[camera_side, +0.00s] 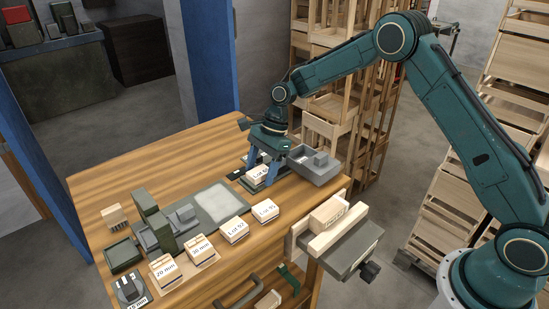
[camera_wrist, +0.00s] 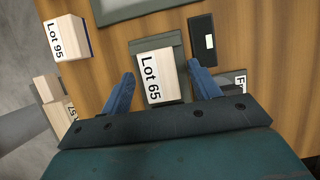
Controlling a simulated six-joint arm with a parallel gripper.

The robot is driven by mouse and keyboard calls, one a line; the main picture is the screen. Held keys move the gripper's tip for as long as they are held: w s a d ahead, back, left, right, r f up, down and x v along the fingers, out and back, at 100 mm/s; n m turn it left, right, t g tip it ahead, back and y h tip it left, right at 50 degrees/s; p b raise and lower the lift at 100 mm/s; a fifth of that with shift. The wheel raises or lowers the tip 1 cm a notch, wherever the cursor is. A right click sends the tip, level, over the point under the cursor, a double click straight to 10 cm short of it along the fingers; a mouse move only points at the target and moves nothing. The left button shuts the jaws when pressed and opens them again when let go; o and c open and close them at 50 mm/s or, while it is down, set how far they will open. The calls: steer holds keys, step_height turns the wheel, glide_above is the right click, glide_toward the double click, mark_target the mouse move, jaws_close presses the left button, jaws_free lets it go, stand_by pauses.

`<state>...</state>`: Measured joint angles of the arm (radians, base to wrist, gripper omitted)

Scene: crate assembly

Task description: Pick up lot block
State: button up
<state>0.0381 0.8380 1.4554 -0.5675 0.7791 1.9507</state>
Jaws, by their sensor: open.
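My gripper (camera_wrist: 160,90) is open, with its two blue fingers on either side of a wooden block labelled Lot 65 (camera_wrist: 156,77). A gap shows between each finger and the block in the wrist view. In the side view my gripper (camera_side: 262,163) is low over the same block (camera_side: 257,178), which is partly hidden by the fingers. The block sits on a dark grey tray (camera_wrist: 171,47). Another block, labelled Lot 95 (camera_wrist: 66,38), lies apart on the table; a further block reading Lot 92 (camera_side: 234,230) stands beside a similar one (camera_side: 265,210) in the side view.
A grey open box (camera_side: 316,168) stands close right of my gripper. A small black item (camera_wrist: 203,40) lies beside the tray. A grey pad (camera_side: 217,202), 20 mm and 30 mm blocks (camera_side: 165,270) and a green-grey fixture (camera_side: 156,225) are further left. A vise (camera_side: 345,245) is at the table edge.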

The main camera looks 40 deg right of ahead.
mark_target(262, 170)
steer(key=c, duration=1.1)
steer(key=shift+c, duration=0.2)
step_height(262, 170, up, 10)
steer(key=shift+d, duration=0.15)
steer(key=s+d+f, duration=0.1)
steer(key=s+d, duration=0.1)
steer(key=d, duration=1.1)
steer(key=shift+d, duration=0.4)
